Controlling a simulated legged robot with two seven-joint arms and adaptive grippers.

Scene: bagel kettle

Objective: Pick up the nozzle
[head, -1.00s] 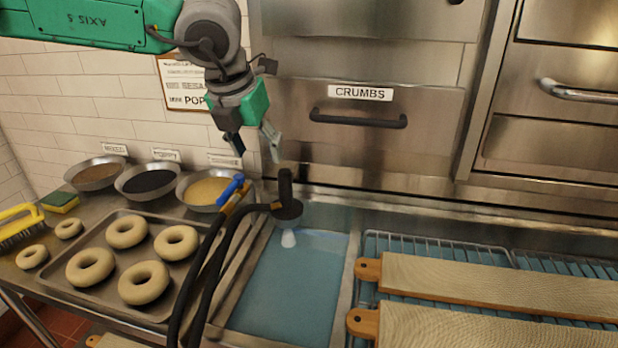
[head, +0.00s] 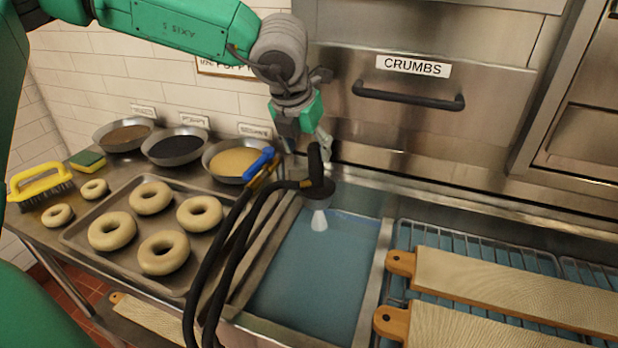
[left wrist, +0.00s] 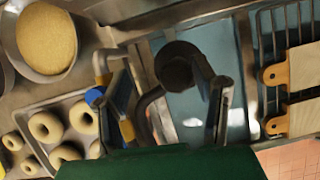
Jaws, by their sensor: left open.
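The nozzle (head: 319,192) is a black spray head with a pale tip, on a black hose. It hangs over the blue water of the sink, tip down. In the left wrist view the nozzle (left wrist: 178,65) shows as a dark round head between my two fingers, apart from both as far as I can tell. My left gripper (head: 308,148) is open and empty, pointing down just above and behind the nozzle's upright handle. Its fingers also show in the left wrist view (left wrist: 170,98). One finger is partly hidden in the head view. My right gripper is out of view.
A hose with a blue lever (head: 259,163) stands left of the nozzle. Seed bowls (head: 237,160) and a bagel tray (head: 180,284) lie further left. Wooden boards (head: 500,285) rest on a rack at right. The CRUMBS drawer (head: 410,105) stands behind.

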